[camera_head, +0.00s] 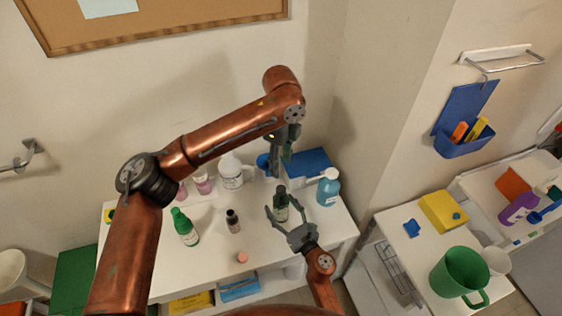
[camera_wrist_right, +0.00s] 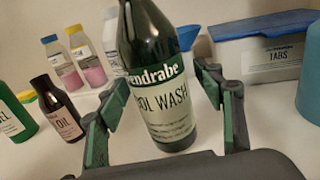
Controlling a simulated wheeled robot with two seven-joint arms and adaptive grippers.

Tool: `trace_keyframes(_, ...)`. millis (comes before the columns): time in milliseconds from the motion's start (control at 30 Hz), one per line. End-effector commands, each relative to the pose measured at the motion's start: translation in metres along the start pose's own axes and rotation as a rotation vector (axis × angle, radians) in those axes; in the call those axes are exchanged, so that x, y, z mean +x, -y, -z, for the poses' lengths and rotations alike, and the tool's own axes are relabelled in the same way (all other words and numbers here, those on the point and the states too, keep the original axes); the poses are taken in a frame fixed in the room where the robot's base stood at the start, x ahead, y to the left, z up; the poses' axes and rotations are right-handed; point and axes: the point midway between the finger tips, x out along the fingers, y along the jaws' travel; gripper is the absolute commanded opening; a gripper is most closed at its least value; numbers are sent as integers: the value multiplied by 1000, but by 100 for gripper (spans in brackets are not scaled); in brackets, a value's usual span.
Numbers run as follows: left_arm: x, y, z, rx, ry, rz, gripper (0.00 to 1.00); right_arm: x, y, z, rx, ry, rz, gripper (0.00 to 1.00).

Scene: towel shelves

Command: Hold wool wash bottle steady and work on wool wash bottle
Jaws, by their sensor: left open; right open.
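The wool wash bottle (camera_head: 281,206) is dark green and stands on the white shelf top. In the right wrist view the bottle (camera_wrist_right: 160,95) shows large and close, with part of its label reading "OL WASH"; its top is cut off. My right gripper (camera_head: 282,213) is open, with one finger to each side of the bottle and visible gaps in the wrist view. The right fingers also show in that view (camera_wrist_right: 160,95). My left gripper (camera_head: 286,154) is open, pointing down, high behind the bottle in the picture and apart from it.
A blue-lidded tabs box (camera_head: 308,162) is behind. A small dark oil bottle (camera_head: 233,222), a green bottle (camera_head: 185,228) and a white jug (camera_head: 231,174) stand left. A small pinkish item (camera_head: 242,257) lies near the front edge.

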Motion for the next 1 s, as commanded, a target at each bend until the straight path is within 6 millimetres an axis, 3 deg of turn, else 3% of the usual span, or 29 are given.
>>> trace_keyframes(267,0,0,0,0,0,0,44,-13,1,1,-1,-1,1,61)
trace_keyframes(700,0,0,0,0,0,0,44,-98,0,1,1,-2,1,61)
trace_keyframes(1000,0,0,0,0,0,0,44,-120,0,0,-1,0,0,61)
